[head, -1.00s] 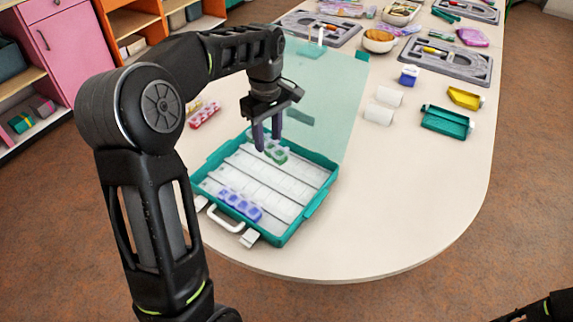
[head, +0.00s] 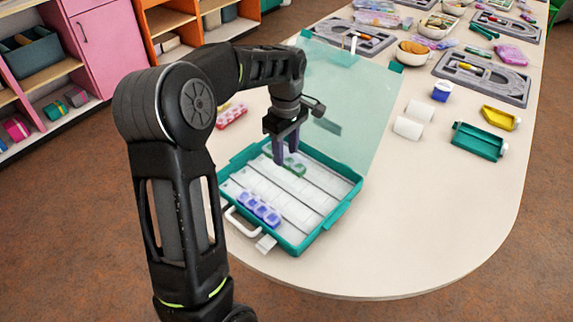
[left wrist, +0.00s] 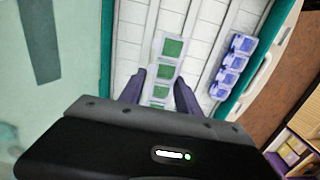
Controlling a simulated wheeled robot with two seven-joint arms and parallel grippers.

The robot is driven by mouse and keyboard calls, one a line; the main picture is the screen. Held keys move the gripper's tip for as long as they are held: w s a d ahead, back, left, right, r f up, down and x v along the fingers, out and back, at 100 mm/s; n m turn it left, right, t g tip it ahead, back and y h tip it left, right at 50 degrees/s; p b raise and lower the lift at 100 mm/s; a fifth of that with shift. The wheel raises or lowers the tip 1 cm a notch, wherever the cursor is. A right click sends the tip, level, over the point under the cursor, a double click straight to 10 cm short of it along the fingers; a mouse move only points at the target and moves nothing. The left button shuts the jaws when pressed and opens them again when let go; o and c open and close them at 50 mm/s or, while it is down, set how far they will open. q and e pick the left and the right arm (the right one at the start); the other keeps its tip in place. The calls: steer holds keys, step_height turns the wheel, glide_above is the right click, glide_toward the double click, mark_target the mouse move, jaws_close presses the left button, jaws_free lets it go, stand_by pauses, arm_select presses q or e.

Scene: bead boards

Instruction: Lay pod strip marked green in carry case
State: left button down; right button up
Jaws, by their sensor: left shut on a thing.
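The green pod strip (head: 296,168) is a row of clear pods with green lids. My left gripper (head: 285,158) points down inside the open teal carry case (head: 330,217) and is shut on the strip. In the left wrist view the fingers (left wrist: 158,88) hold the near part of the strip (left wrist: 172,48), over one of the case's long white lanes. I cannot tell whether the strip touches the lane floor. A blue-violet pod strip (head: 260,208) lies in another lane, nearer the case handle. My right gripper is out of view.
The case's translucent lid (head: 345,95) lies open behind it. A red pod strip (head: 231,115) lies left of the lid. The table's front right is clear.

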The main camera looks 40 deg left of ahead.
mark_target(286, 165)
arm_select(q)
steer(key=shift+f, duration=2.45)
steer(key=shift+f, duration=0.15)
steer(key=c, duration=0.9)
jaws_free()
steer(key=shift+o, duration=0.2)
step_height(286, 165, up, 12)
steer(key=shift+r, duration=0.15)
